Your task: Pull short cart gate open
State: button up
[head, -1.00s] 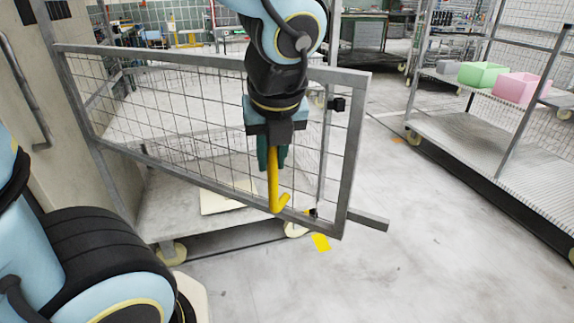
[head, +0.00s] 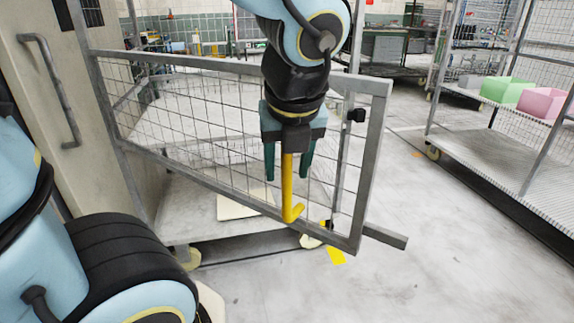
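The short cart gate (head: 372,170) is a grey metal frame with wire mesh. It stands swung out at an angle in front of the cart (head: 185,215), its free end at the right with a black knob (head: 355,115). My gripper (head: 288,175) points down in front of the mesh, near the free end. Its two teal fingers are spread apart. A yellow hook (head: 288,185) runs down between them from the palm, with a gap on both sides. Its bent tip is near the gate's bottom bar; I cannot tell if they touch.
A pale board (head: 240,206) lies on the cart deck. A panel with a handle (head: 55,95) stands at the left. A rack (head: 490,160) at the right holds green (head: 507,90) and pink (head: 541,103) bins. The floor (head: 440,260) between gate and rack is clear.

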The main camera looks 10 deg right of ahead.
jog(key=shift+r, duration=0.15)
notch_tip(320, 180, up, 10)
jog(key=p, duration=1)
jog(key=shift+w, duration=0.1)
